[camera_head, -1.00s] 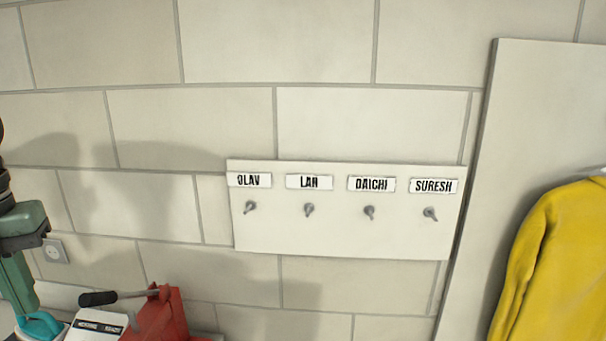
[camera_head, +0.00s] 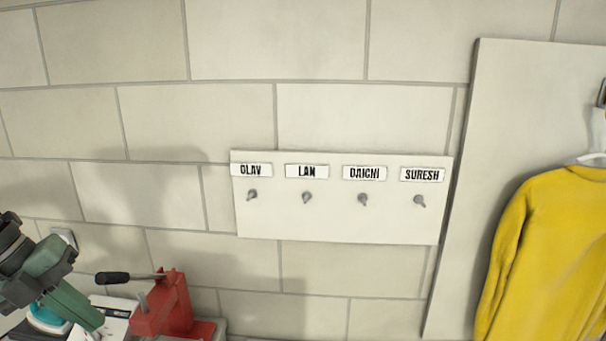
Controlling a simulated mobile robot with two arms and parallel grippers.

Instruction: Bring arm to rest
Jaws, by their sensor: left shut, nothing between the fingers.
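My left gripper (camera_head: 72,302) is at the lower left edge of the head view, dark with green parts, tilted down to the right. It is shut and holds nothing. It is in front of the workbench clutter and away from the wall panel. Part of my left arm is cut off by the picture's edge. My right gripper is not in view.
A white panel (camera_head: 330,222) with several pegs and name labels hangs on the block wall. A red tool (camera_head: 163,305) with a black-handled lever stands right of my left gripper. A yellow garment (camera_head: 535,250) hangs at the right on a pale board (camera_head: 500,120).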

